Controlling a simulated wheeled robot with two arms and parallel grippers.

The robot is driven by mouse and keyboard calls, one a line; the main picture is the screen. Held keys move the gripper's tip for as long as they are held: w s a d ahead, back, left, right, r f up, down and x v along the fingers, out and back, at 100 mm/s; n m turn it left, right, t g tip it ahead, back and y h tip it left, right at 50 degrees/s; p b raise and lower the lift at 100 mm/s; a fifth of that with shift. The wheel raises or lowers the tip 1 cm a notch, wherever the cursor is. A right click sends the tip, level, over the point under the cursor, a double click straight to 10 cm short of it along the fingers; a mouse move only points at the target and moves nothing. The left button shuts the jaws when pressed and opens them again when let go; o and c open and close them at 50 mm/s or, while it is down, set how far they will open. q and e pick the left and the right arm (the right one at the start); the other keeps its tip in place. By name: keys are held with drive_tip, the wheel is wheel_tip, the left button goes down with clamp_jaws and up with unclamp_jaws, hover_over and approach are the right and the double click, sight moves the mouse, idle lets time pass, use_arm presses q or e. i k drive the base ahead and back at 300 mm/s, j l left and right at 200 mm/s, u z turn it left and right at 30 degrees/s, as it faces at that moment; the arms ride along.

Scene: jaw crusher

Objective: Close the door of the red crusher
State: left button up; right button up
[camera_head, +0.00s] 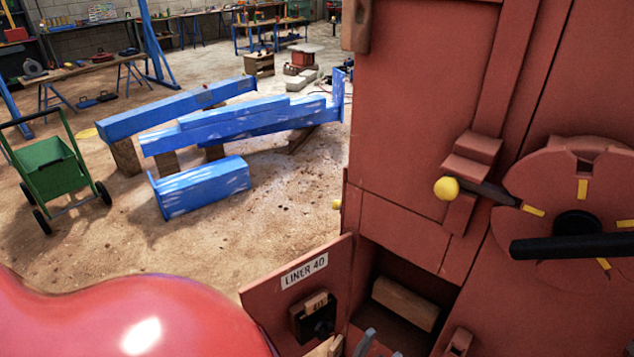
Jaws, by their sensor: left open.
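The red crusher (420,120) fills the right side of the head view. Its small red door (268,307), labelled "LINER 40", stands open, swung out to the left of a low compartment (378,262). A dark latch or knob (318,322) marked "40" sits on the door. A wooden block (405,303) lies inside the compartment. My left gripper (382,347) is at the bottom edge, in front of the opening and right of the door. Only its grey fingertips show, apart and with nothing visible between them. My right gripper is not seen.
A round red wheel with a black handle (570,245) and a yellow-knobbed lever (447,188) stick out from the crusher. Blue steel beams (235,122) lie on wooden supports on the sandy floor. A green cart (55,172) stands at left.

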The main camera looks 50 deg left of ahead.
sight(276, 299)
drive_tip(key=k+j+z, duration=0.1)
drive_tip(key=j+z, duration=0.25)
drive_tip(key=z, duration=0.15)
drive_tip(key=k+j+z, duration=0.15)
drive_tip(key=j+z, duration=0.15)
drive_tip(key=z, duration=0.2)
drive_tip(key=k+j+z, duration=0.2)
drive_tip(key=z, duration=0.3)
drive_tip(key=k+j+z, duration=0.25)
drive_tip(key=z, duration=0.15)
drive_tip(key=k+j+z, duration=0.1)
drive_tip(key=k+z, duration=0.3)
drive_tip(key=k+j+u, duration=0.1)
drive_tip(key=k+u, duration=0.3)
drive_tip(key=k+j+u, duration=0.15)
drive_tip(key=k+u, duration=0.2)
drive_tip(key=k+j+u, duration=0.25)
drive_tip(key=u, duration=0.15)
drive_tip(key=k+j+u, duration=0.2)
drive_tip(key=j+u, duration=0.15)
